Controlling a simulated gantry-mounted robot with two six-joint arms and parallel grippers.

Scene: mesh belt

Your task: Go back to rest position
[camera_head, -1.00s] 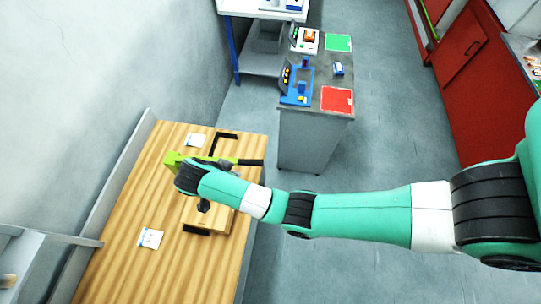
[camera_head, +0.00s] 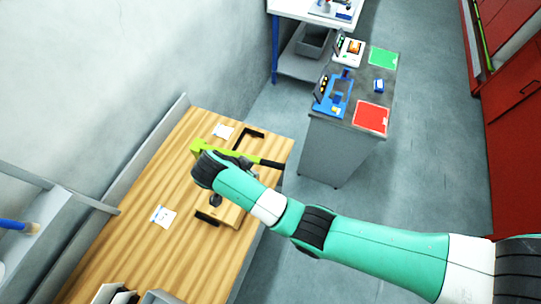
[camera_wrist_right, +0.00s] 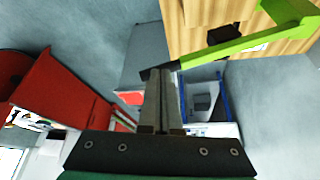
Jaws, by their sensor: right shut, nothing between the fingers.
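My right arm comes in from the right in the head view, and its wrist hangs over the wooden worktable (camera_head: 185,255). The right gripper (camera_head: 243,163) is small and partly hidden there. In the right wrist view, the right gripper (camera_wrist_right: 160,80) has its fingers together with nothing between them. A green tool with a black handle (camera_head: 228,154) lies across the table's far part, close to the gripper. It also shows in the wrist view (camera_wrist_right: 235,46), its handle end crossing near the fingertips. I cannot tell whether they touch. My left gripper is not in view.
A wooden block (camera_head: 226,212) and black brackets (camera_head: 250,134) lie on the table under the arm. Two white cards lie left of it. A grey cabinet (camera_head: 335,155) with red and green panels stands beyond. Open floor (camera_head: 430,170) lies to the right.

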